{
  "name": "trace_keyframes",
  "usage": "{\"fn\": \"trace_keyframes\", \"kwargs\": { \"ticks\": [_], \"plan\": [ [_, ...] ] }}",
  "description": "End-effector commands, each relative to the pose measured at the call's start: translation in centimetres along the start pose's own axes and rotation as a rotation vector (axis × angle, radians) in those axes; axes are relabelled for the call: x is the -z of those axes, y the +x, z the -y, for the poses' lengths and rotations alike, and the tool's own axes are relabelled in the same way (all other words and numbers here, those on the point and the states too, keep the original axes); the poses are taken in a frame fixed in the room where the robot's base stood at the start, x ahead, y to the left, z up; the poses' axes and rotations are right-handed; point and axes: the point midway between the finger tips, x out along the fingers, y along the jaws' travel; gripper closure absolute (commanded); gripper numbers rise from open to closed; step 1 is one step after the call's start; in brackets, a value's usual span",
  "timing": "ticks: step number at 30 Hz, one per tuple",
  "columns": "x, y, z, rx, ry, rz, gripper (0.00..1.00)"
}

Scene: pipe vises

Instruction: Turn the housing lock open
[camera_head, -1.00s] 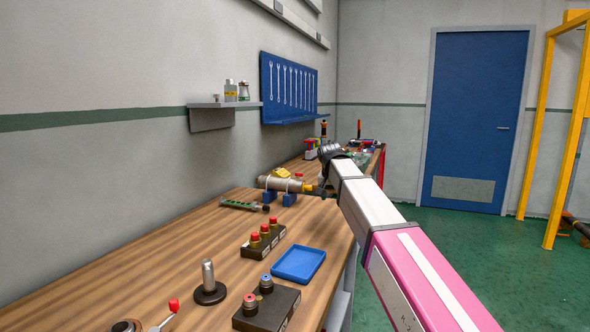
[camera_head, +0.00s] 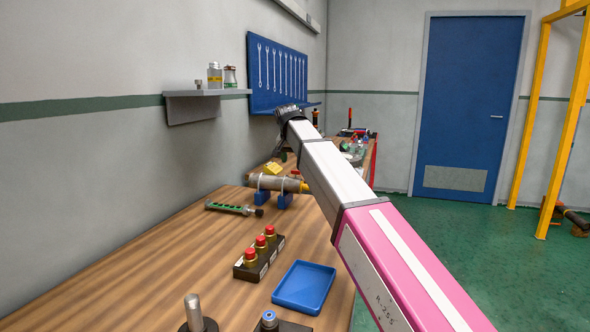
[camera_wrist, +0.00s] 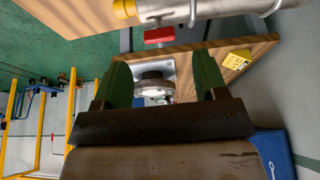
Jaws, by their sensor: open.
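A metal cylindrical housing (camera_head: 268,182) with a yellow end lies on blue supports (camera_head: 285,199) on the workbench. In the wrist view its pipe-like body (camera_wrist: 205,9) crosses the top, with a red handle-like part (camera_wrist: 159,35) beside it. A round grey piece on a metal plate (camera_wrist: 153,84) shows beyond and between my fingers. I cannot tell for sure which part is the housing lock. My gripper (camera_wrist: 163,82) is open with nothing between its green-padded fingers. In the head view my gripper (camera_head: 283,153) is small, partly hidden by my arm, above and behind the housing.
A yellow block (camera_head: 272,168) sits behind the housing; it also shows in the wrist view (camera_wrist: 237,59). A green-marked tool (camera_head: 232,208), a rack of red-capped parts (camera_head: 260,254) and a blue tray (camera_head: 304,287) lie nearer. A blue wrench board (camera_head: 279,75) hangs behind.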

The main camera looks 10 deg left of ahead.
Motion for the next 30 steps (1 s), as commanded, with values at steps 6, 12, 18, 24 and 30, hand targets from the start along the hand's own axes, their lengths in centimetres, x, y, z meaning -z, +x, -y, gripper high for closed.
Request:
{"fn": "trace_keyframes", "kwargs": {
  "ticks": [6, 12, 18, 24, 30],
  "plan": [
    [0.0, 3.4, 0.0, -0.001, 0.000, 0.001, 0.34],
    [0.0, 4.8, -0.1, 0.000, 0.000, 0.000, 0.34],
    [0.0, 5.1, 0.0, 0.000, 0.000, 0.000, 0.34],
    [0.0, 5.0, 0.0, 0.000, 0.000, 0.000, 0.60],
    [0.0, 5.0, 0.0, 0.000, 0.000, 0.000, 0.83]
  ]
}}
